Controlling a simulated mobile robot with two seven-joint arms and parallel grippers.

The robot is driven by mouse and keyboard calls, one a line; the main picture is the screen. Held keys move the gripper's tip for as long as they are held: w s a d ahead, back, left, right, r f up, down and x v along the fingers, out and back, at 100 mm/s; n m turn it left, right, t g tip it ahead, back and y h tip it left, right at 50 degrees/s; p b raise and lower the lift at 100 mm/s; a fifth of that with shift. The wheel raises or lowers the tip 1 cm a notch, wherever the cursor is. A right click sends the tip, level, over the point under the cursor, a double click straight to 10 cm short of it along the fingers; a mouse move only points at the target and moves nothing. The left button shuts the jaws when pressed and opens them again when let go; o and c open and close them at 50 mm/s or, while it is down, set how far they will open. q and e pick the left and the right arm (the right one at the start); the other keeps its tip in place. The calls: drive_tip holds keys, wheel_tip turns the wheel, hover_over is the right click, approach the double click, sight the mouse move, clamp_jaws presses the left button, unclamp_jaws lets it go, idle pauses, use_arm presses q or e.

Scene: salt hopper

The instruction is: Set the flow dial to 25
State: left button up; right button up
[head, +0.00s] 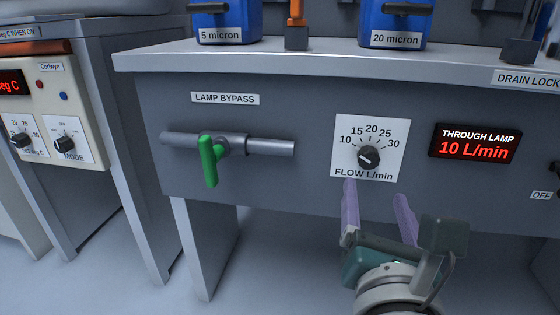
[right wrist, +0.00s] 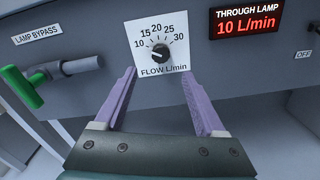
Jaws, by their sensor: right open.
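The flow dial (head: 368,157) is a black knob on a white plate marked 10, 15, 20, 25, 30 and "FLOW L/min". It also shows in the right wrist view (right wrist: 161,52), where its white pointer line is directed left, toward the 10 side. A red-lit display (head: 474,144) reads "THROUGH LAMP 10 L/min". My right gripper (head: 376,190) is open and empty, with its purple fingers below and in front of the dial, apart from it. In the right wrist view the fingers (right wrist: 161,86) stand wide, one either side below the plate. My left gripper is not in view.
A green-handled lamp bypass valve (head: 209,160) on a grey pipe sticks out left of the dial. Blue 5 micron (head: 227,22) and 20 micron (head: 396,24) units stand on the bench top (head: 290,56) above. A beige controller (head: 48,115) stands at far left.

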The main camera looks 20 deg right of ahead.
sight(369, 162)
drive_tip(key=b+x, duration=0.3)
drive_tip(key=x, duration=0.4)
drive_tip(key=shift+w+d+f, duration=0.1)
drive_tip(key=shift+w+d, duration=0.1)
drive_tip(key=shift+d, duration=0.05)
drive_tip(key=shift+w+d, duration=0.3)
drive_tip(key=shift+w, duration=0.15)
clamp_jaws()
